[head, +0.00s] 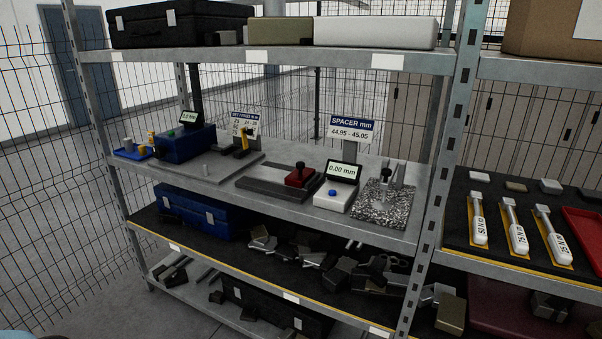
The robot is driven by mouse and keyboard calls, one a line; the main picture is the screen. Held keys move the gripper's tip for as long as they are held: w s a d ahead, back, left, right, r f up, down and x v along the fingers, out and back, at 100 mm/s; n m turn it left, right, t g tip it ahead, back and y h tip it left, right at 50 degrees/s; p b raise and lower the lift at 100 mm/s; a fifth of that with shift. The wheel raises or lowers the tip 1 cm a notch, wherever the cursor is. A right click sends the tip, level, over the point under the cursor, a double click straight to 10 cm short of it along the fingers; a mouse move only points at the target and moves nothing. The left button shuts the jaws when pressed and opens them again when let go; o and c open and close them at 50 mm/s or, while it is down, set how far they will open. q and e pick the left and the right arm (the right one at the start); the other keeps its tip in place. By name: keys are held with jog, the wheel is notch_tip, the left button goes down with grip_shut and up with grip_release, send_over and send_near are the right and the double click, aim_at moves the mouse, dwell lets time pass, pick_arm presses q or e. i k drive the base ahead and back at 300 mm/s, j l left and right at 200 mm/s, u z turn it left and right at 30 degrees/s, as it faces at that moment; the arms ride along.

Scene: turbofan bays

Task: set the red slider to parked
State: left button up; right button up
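The red slider (299,177) is a red block with a dark knob on top. It sits at the right end of a dark grey rail base (262,182) on the middle shelf. No marking for the parked position can be made out. Neither of my grippers shows in the head view.
A white gauge reading 0.00 mm (335,194) stands just right of the slider, beside a speckled block with a stand (383,204). A blue box (184,143) stands left. A spacer sign (352,129) is behind. The upper shelf (260,57) hangs above; a post (441,150) stands right.

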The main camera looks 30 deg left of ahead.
aim_at(298, 177)
jog(key=i+j+z, duration=0.2)
jog(key=j, duration=0.65)
jog(key=j+z, duration=0.25)
jog(key=j, duration=0.55)
